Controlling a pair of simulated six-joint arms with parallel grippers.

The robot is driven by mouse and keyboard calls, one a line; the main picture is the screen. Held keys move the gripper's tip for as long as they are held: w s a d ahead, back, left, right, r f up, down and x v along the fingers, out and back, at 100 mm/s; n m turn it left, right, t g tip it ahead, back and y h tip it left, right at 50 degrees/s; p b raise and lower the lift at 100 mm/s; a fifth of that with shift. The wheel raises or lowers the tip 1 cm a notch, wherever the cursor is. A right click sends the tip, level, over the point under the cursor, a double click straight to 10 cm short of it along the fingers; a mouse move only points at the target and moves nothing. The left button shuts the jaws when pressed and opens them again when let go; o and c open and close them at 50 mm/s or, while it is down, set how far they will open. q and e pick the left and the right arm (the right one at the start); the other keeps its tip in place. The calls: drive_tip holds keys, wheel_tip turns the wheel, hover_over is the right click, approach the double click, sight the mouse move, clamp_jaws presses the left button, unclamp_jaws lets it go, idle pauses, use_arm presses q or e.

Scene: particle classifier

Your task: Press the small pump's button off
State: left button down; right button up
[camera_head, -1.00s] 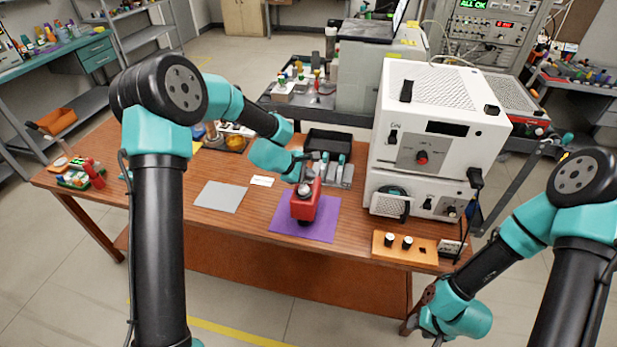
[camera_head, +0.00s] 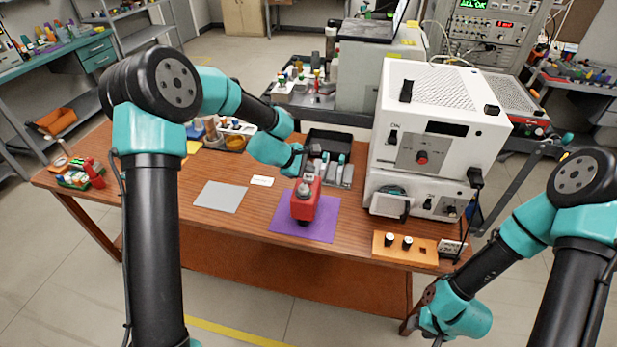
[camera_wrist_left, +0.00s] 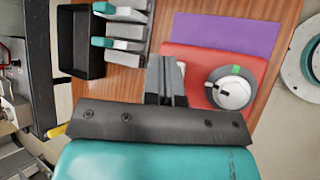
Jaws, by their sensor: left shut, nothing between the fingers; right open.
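The small red pump (camera_head: 305,207) stands on the purple mat (camera_head: 323,222) at the front middle of the table. In the left wrist view the red pump body (camera_wrist_left: 198,62) lies beyond the fingers, with a round grey and white knob (camera_wrist_left: 232,90) bearing a green mark. My left gripper (camera_head: 313,152) is shut and empty at the far upper end of the pump. Its closed fingers (camera_wrist_left: 166,78) overlap the pump's edge in the wrist view; contact is unclear. I cannot make out the button's state. My right gripper (camera_head: 408,325) is open, low beside the table's front right edge.
A black tray (camera_head: 328,142) and a rack with grey and teal parts (camera_head: 340,174) stand behind the pump. White instruments (camera_head: 437,115) are stacked to the right. An orange block with knobs (camera_head: 405,246) sits at the front right. A grey mat (camera_head: 221,197) lies left.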

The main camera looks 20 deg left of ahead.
sight(309, 179)
use_arm(q)
drive_tip(key=shift+r, duration=2.5)
drive_tip(key=shift+s+d, duration=0.1)
drive_tip(key=shift+d, duration=0.1)
drive_tip(key=s+d+r+m, duration=0.3)
drive_tip(key=s+d+m, duration=0.3)
drive_tip(key=s+m, duration=0.1)
drive_tip(key=s+a+f+m+g+y, duration=0.1)
drive_tip(key=s+a+f+m, duration=0.1)
drive_tip(key=s+f, duration=0.6)
drive_tip(key=s+a+f+m+g+y, duration=0.1)
drive_tip(key=s+a+f, duration=0.4)
drive_tip(key=f, duration=0.8)
drive_tip(key=s+a+f+m+g+y, duration=0.1)
drive_tip(key=s+a+f+m+g, duration=0.1)
drive_tip(key=s+f, duration=0.8)
drive_tip(key=a+m, duration=0.1)
drive_tip(key=m, duration=0.1)
drive_tip(key=shift+s+a+f+m+g+y, duration=0.3)
drive_tip(key=shift+a+f+g, duration=0.05)
drive_tip(key=shift+g, duration=0.05)
